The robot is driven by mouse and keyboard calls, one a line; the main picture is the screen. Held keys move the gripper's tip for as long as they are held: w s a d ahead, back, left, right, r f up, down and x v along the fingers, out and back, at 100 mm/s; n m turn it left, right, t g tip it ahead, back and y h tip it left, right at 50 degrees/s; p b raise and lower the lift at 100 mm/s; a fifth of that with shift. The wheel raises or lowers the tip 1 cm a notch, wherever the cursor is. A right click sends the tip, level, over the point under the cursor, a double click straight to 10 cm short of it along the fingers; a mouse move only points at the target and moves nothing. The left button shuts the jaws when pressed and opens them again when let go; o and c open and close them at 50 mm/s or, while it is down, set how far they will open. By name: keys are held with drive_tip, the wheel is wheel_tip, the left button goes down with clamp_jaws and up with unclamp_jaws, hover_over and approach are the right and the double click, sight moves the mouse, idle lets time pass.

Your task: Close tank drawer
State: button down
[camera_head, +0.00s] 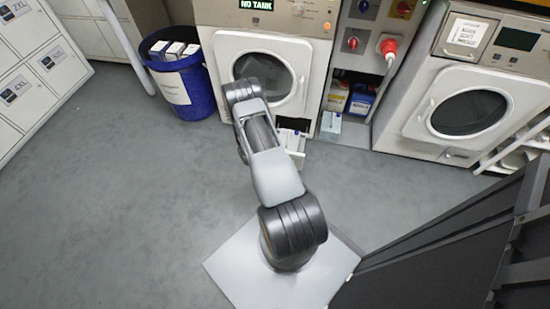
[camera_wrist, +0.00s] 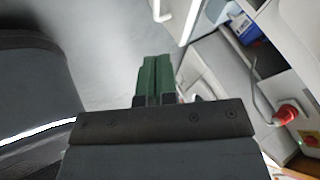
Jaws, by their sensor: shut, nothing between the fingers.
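The left machine (camera_head: 312,70) is white and its display reads NO TANK. A small white tank drawer (camera_head: 297,158) appears to stick out at its lower right, partly hidden behind my arm. I cannot tell how far out it is or whether a tank is in it. My gripper (camera_wrist: 161,62) shows in the wrist view as two green fingers close together, shut and empty. In the head view my arm hides it. White edges show just beyond the fingers in the wrist view, and I cannot tell whether they belong to the drawer or whether the fingers touch anything.
A blue bin (camera_head: 184,88) with white cartons stands left of the machine. A red plug (camera_head: 388,47) and bottles (camera_head: 360,100) are in the bay to the right. A second machine (camera_head: 468,105) stands further right. The grey floor at the left is clear.

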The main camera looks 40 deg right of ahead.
drive_tip(key=w+d+f+b, duration=0.1)
drive_tip(key=d+f+b, duration=0.4)
drive_tip(key=d+f, duration=0.2)
drive_tip(key=shift+w+d+f, duration=0.15)
drive_tip(key=shift+w+d, duration=0.05)
drive_tip(key=shift+d, duration=0.7)
